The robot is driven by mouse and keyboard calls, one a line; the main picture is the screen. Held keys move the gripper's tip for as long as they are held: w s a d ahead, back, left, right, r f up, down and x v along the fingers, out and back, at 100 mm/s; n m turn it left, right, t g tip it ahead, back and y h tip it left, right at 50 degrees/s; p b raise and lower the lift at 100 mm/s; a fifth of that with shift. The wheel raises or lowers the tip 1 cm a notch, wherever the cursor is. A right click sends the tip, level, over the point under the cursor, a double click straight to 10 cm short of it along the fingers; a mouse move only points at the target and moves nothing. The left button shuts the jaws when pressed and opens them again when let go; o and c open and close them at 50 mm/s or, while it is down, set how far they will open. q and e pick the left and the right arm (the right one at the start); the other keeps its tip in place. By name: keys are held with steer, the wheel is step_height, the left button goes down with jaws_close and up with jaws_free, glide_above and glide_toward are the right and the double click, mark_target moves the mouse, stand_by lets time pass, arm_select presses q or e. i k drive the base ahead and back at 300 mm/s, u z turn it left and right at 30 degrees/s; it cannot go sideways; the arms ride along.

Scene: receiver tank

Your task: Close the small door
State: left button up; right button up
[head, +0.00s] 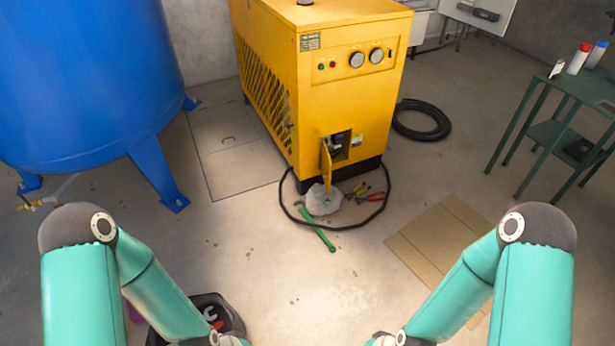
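The small door (326,165) is a narrow yellow panel low on the front of the yellow machine (355,103). It stands open, swung outward at the left side of a dark square opening (341,147) with fittings inside. A white rag or pile (323,200) lies on the floor just below the door; I cannot tell whether they touch. My two teal arms come in from the lower left and lower right and bend down toward the bottom edge. Both grippers are out of the picture, far in front of the door.
A hammer with green handle (318,231), red-handled pliers (376,196) and a black hose (345,228) lie before the machine. A blue tank (85,80) stands left, a green cart (560,130) right. Cardboard (440,240) lies on the floor.

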mark_target(325, 161)
steer(key=u, duration=0.2)
steer(key=k, duration=0.15)
steer(key=z, duration=0.35)
steer(key=i, duration=0.8)
steer(key=u, duration=0.15)
steer(key=k, duration=0.4)
steer(key=z, duration=0.65)
steer(key=i, duration=1.7)
steer(key=u, duration=0.35)
